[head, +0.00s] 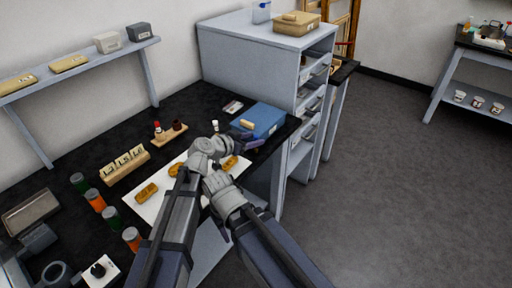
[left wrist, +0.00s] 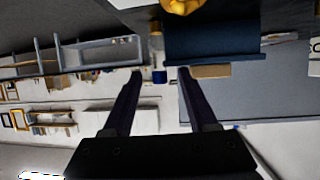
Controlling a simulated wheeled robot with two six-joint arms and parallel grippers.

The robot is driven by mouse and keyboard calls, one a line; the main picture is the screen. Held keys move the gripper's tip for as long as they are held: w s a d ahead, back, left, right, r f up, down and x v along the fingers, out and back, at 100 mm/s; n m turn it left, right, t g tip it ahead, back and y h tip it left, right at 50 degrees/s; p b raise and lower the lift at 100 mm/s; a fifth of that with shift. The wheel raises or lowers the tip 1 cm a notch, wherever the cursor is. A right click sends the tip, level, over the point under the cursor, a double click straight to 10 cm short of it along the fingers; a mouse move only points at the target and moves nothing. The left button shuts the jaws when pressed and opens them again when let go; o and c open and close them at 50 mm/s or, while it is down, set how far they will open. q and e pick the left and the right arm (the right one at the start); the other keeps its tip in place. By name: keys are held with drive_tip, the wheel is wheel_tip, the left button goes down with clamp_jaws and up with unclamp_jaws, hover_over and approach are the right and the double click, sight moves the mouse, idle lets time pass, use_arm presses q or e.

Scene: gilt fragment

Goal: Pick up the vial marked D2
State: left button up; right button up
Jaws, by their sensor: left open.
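I cannot read a D2 mark on any vial. A small white-capped vial (head: 215,125) stands on the black bench just behind my left gripper in the head view. A red-capped vial (head: 158,130) and a dark brown vial (head: 177,125) are at a small wooden holder to its left. My left gripper (head: 248,141) is over the bench near the blue box (head: 262,121). In the left wrist view its jaws (left wrist: 160,73) are apart with nothing held. A small blue item (left wrist: 159,76) shows between the fingertips, its distance unclear. My right arm shows, but its fingers do not.
Several green- and orange-coloured jars (head: 95,200) stand at the bench's left. A tile rack (head: 125,165) is behind them. A white sheet (head: 165,207) bears gilt pieces (head: 147,193). A grey cabinet (head: 245,60) rises behind the blue box. Open floor lies right.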

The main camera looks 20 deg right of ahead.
use_arm(q)
drive_tip(key=shift+c, duration=0.3)
clamp_jaws()
idle(0.3)
